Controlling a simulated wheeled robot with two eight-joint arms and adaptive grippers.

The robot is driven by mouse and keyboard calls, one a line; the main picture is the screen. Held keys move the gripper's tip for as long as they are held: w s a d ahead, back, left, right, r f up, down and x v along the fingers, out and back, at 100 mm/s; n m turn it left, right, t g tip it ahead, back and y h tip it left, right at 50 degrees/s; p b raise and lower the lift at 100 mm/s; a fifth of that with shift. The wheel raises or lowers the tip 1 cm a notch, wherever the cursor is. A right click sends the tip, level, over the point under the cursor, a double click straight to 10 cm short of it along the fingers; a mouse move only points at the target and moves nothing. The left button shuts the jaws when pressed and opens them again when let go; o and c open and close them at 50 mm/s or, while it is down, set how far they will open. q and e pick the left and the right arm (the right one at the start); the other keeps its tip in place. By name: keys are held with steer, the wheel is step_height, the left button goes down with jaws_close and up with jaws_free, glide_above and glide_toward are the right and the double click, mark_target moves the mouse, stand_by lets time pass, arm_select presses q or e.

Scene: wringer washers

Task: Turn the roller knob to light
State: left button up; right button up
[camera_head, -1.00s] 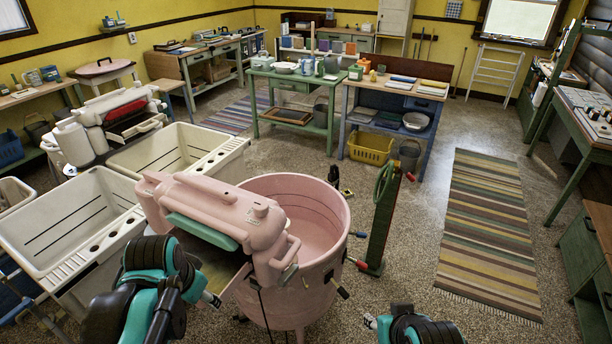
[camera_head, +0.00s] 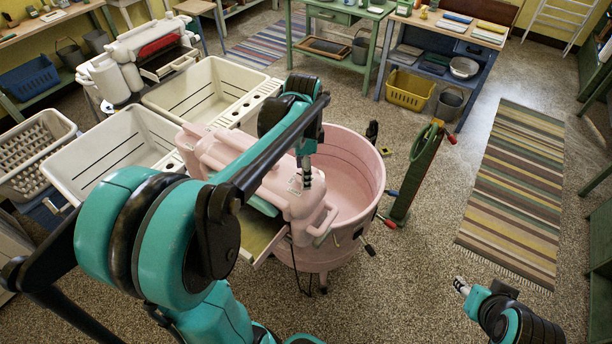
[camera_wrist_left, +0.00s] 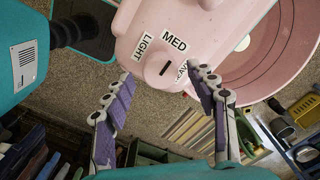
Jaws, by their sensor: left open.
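The pink wringer head (camera_head: 235,165) sits over the pink washer tub (camera_head: 350,185). In the left wrist view, the round pink roller knob (camera_wrist_left: 161,68) shows on the wringer's top (camera_wrist_left: 185,22), with a dark slot mark tilted up-right, roughly toward MED. The LIGHT label (camera_wrist_left: 147,46) is on its left, MED above, and a partly hidden HEAVY label on its right. My left gripper (camera_wrist_left: 160,78) is open, one finger on each side of the knob in that view; contact is not visible. In the head view, my left gripper (camera_head: 305,180) points down over the wringer's near end. My right gripper (camera_head: 461,286) is low at right, away from the washer.
White rinse tubs (camera_head: 115,155) stand left of the washer, with a second, white wringer (camera_head: 125,65) behind. A green post (camera_head: 415,170) stands just right of the tub. A striped rug (camera_head: 515,190) and open floor lie further right.

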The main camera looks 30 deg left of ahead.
arm_select(q)
steer(key=shift+f, duration=1.2)
steer(key=shift+c, duration=0.2)
steer(key=c, duration=1.1)
